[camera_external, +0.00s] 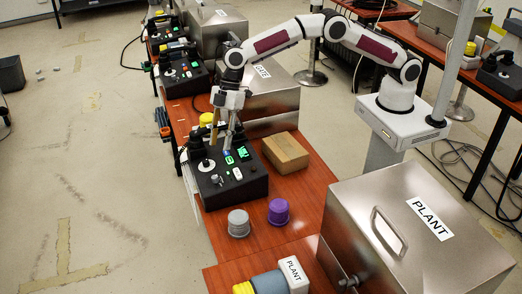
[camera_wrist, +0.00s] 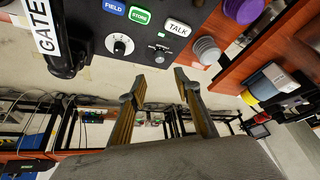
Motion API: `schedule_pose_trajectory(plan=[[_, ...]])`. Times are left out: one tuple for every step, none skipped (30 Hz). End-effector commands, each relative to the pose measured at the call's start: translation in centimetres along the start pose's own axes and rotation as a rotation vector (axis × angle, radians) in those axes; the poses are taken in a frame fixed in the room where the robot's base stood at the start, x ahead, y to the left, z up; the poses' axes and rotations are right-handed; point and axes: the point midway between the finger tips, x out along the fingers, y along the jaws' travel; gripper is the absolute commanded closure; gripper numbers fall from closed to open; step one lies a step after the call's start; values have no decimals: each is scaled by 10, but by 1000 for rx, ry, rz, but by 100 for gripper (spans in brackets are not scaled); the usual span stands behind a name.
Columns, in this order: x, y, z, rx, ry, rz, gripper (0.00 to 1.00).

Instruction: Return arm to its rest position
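My gripper (camera_external: 221,143) is above the near black phone console (camera_external: 242,189), with its fingers pointing down and spread apart. In the wrist view, my gripper (camera_wrist: 160,78) is open with nothing between its fingers. That view shows the console's blue FIELD button (camera_wrist: 114,7), green STORE button (camera_wrist: 139,15) and white TALK button (camera_wrist: 178,28). Two knobs, one white-ringed (camera_wrist: 119,45) and one dark (camera_wrist: 159,53), are below them. A black handset (camera_wrist: 62,50) labelled GATE lies at the left. Whether the fingertips touch the console cannot be told.
A grey knob-like piece (camera_external: 238,222) and a purple one (camera_external: 279,211) stand on the wooden table (camera_external: 318,178). A cardboard box (camera_external: 285,152) is right of the console. Steel cases labelled PLANT (camera_external: 345,215) and GATE (camera_external: 285,92) stand nearby. Open floor lies left.

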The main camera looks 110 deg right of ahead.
Motion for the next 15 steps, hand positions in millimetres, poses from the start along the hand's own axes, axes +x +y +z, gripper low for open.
schedule_pose_trajectory(plan=[[0,0,0,0,0,0,67],[0,0,0,0,0,0,67],[0,0,0,0,0,0,67],[0,0,0,0,0,0,67],[0,0,0,0,0,0,67],[0,0,0,0,0,0,67],[0,0,0,0,0,0,67],[0,0,0,0,0,0,67],[0,0,0,0,0,0,67],[0,0,0,0,0,0,67],[0,0,0,2,0,0,67],[0,0,0,5,0,0,67],[0,0,0,9,0,0,67],[0,0,0,14,0,0,67],[0,0,0,23,0,0,67]])
